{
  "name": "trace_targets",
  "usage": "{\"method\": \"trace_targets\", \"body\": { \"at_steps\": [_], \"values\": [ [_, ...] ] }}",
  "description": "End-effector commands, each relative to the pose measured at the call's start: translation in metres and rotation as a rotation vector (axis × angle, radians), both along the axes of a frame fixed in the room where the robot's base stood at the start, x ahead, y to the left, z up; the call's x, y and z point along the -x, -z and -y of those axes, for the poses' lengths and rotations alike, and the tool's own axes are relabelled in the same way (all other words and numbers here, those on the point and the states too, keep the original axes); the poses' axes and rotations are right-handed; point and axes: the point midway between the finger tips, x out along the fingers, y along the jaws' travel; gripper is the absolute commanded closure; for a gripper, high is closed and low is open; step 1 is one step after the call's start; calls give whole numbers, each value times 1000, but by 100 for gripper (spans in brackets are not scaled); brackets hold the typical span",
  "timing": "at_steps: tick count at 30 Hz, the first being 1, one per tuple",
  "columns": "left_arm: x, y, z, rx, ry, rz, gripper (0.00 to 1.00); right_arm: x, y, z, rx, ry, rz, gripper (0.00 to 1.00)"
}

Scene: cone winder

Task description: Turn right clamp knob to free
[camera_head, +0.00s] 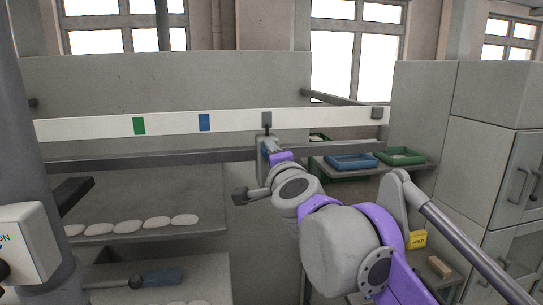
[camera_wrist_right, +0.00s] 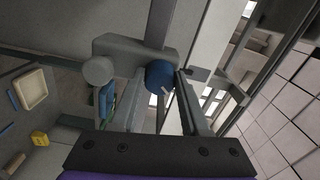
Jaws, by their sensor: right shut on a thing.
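My right gripper (camera_head: 268,148) reaches up to the rail just below that block. In the right wrist view a blue round knob (camera_wrist_right: 160,75) sits between the two fingertips of my right gripper (camera_wrist_right: 165,84), which is shut on it. The knob is in front of a grey block (camera_wrist_right: 135,49). In the head view my wrist and gripper hide the knob. My left gripper is not in view.
A dark lower bar (camera_head: 150,159) runs beneath the rail. White oval pieces (camera_head: 128,227) lie on a shelf at the left. A blue tray (camera_head: 351,161) and a green tray (camera_head: 401,156) stand at the right, beyond my arm. Grey cabinets (camera_head: 490,150) fill the far right.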

Motion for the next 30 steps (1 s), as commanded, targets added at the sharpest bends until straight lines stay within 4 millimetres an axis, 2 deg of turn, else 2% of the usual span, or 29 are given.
{"method": "trace_targets", "body": {
  "at_steps": [1, 2, 6, 15, 19, 30],
  "values": [
    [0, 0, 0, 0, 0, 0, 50, 0, 0, 0, -2, 0, 0, 100],
    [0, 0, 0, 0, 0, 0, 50, 0, 0, 0, -2, 0, 0, 51],
    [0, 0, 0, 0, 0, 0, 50, 0, 0, 0, -1, 0, 0, 26],
    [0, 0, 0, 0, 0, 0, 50, 1, 0, 0, 0, 0, 0, 24],
    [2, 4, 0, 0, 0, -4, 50, 10, 1, 2, 0, -1, -1, 24],
    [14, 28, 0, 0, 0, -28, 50, 79, 4, 15, 0, -2, -4, 24]
  ]
}}
